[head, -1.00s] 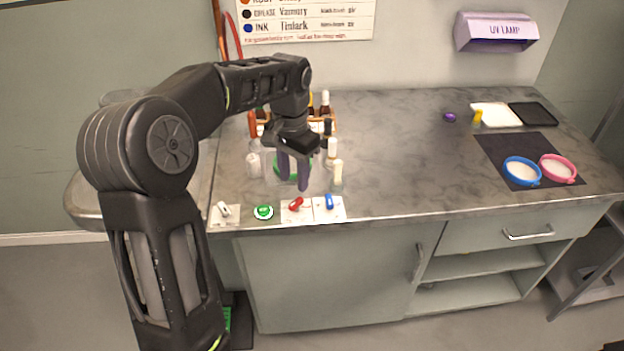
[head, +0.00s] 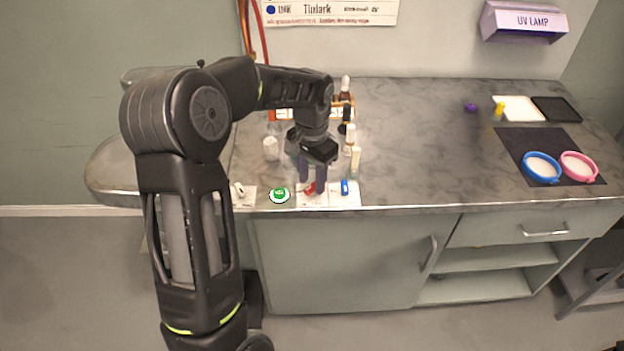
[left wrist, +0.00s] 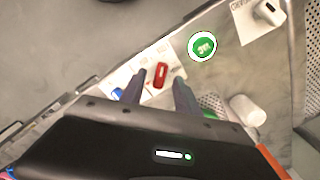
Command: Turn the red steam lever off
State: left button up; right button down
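The red steam lever (head: 309,188) sits on a white plate at the counter's front edge, between a green button and a blue lever. In the left wrist view the red lever (left wrist: 160,75) lies between and just beyond my fingertips. My left gripper (head: 314,187) points down over it, with its fingers spread on either side of the lever. The left gripper (left wrist: 161,75) is open and holds nothing. The head view partly hides the lever behind the fingers. I cannot tell whether the fingers touch it. My right gripper is not in view.
The green button (head: 279,195) and a white lever (head: 238,190) are to the left, the blue lever (head: 345,187) close on the right. Several bottles (head: 350,140) stand behind the gripper.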

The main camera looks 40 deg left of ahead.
pick_arm(q)
jog(key=shift+f, duration=0.6)
grip_shut()
